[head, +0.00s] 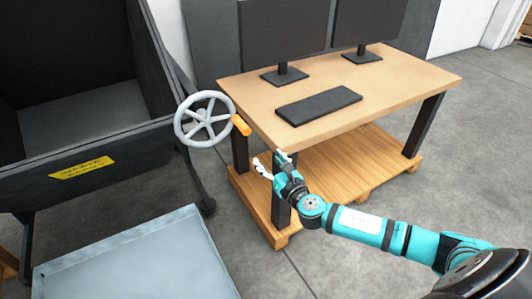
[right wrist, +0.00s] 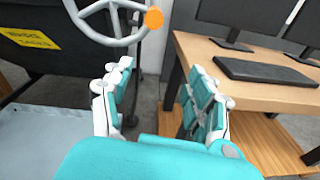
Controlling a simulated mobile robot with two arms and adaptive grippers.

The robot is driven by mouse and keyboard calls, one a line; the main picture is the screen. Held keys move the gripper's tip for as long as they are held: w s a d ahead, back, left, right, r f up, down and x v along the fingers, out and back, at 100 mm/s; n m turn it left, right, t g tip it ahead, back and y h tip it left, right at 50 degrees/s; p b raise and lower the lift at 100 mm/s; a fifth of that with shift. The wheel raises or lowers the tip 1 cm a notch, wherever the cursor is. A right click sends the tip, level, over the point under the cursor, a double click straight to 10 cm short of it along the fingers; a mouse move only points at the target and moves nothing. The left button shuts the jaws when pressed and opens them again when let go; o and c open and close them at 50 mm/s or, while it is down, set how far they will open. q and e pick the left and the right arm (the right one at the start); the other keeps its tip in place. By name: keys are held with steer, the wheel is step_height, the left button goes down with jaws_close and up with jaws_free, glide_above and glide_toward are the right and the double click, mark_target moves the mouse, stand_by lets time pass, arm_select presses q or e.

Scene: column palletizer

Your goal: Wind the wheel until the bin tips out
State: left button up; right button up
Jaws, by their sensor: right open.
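The wheel (head: 177,122) is a light grey spoked handwheel at the right side of the dark bin (head: 110,141). It has an orange handle (head: 241,125) at its right rim. In the right wrist view the handle (right wrist: 154,19) shows at the top, above and ahead of the fingers. My right gripper (head: 271,165) is open and empty, below and to the right of the handle, apart from it. Its two fingers (right wrist: 160,98) are spread in the right wrist view. The bin stands upright with a yellow label. My left gripper is not in view.
A wooden table (head: 420,78) with two monitors and a keyboard (head: 318,106) stands right of the wheel, its near corner close to the handle. A wooden pallet (head: 350,165) lies under it. A grey tray (head: 140,262) lies below the bin.

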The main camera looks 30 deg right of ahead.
mark_target(243, 127)
steer(key=shift+w+a+r+n+t+y+b, duration=0.15)
steer(key=shift+w+a+r+n+b, duration=0.35)
steer(key=shift+w, duration=1.95)
steer(key=shift+w+a+r+n+t+y+b, duration=0.15)
steer(key=shift+w+r+b, duration=0.6)
steer(key=shift+w, duration=1.75)
steer(key=shift+w+a+r+n+t+b, duration=0.2)
steer(key=shift+w+r+n+b, duration=0.3)
steer(key=shift+w, duration=1.95)
steer(key=shift+r, duration=0.15)
steer(key=shift+c, duration=0.2)
jaws_close()
